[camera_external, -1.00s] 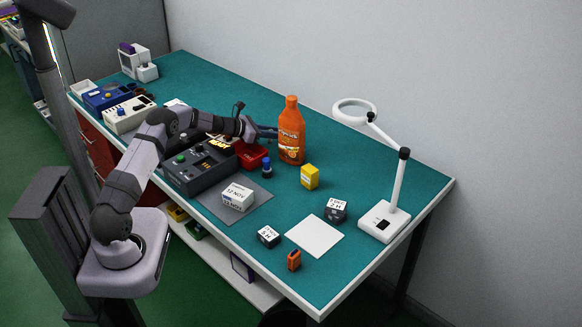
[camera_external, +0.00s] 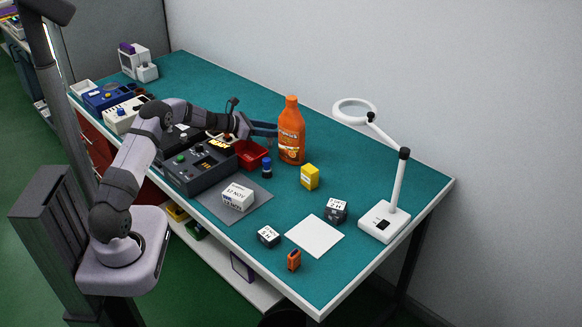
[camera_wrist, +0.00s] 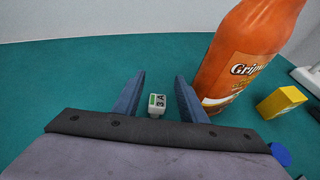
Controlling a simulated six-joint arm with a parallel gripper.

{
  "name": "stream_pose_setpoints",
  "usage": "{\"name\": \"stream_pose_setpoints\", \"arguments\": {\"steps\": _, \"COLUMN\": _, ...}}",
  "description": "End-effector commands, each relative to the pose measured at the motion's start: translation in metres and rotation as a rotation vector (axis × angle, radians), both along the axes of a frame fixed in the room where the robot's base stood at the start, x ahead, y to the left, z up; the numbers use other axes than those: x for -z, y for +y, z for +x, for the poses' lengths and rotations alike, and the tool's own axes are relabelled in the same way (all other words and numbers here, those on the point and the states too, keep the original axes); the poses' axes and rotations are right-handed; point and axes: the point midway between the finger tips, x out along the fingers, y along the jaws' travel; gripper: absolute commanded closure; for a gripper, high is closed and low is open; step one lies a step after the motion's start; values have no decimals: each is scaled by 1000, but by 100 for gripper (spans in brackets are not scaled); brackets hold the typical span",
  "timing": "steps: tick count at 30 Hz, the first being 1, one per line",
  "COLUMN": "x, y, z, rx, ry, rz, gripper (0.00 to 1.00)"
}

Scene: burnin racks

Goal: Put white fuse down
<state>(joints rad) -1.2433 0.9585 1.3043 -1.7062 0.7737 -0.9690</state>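The white fuse (camera_wrist: 157,104), a small white block with a green band and a "3 A" mark, shows in the wrist view on the teal bench. It lies between the two blue fingers of my gripper (camera_wrist: 157,92), with a gap visible on each side. In the external view my gripper (camera_external: 274,129) is open, low over the bench just left of the orange bottle (camera_external: 291,136). I cannot make out the fuse in that view. The bottle also stands close to the right finger in the wrist view (camera_wrist: 240,60).
A red bin (camera_external: 250,158) and a dark tester (camera_external: 199,167) lie in front of my gripper. The bench behind my gripper is clear.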

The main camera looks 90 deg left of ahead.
Motion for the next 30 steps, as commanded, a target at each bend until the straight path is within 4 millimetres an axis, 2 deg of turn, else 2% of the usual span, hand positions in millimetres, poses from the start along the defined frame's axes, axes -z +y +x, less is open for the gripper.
{"name": "stream_pose_setpoints", "arguments": {"steps": 9, "x": -21, "y": -20, "z": -51, "rx": -2, "ry": 0, "rz": 2, "gripper": 62}}
{"name": "stream_pose_setpoints", "arguments": {"steps": 15, "x": -32, "y": -30, "z": -73, "rx": -1, "ry": 0, "rz": 2, "gripper": 62}}
{"name": "stream_pose_setpoints", "arguments": {"steps": 21, "x": -37, "y": -34, "z": -82, "rx": 0, "ry": -1, "rz": 0, "gripper": 62}}
{"name": "stream_pose_setpoints", "arguments": {"steps": 30, "x": -37, "y": -35, "z": -83, "rx": 0, "ry": -1, "rz": 1, "gripper": 62}}
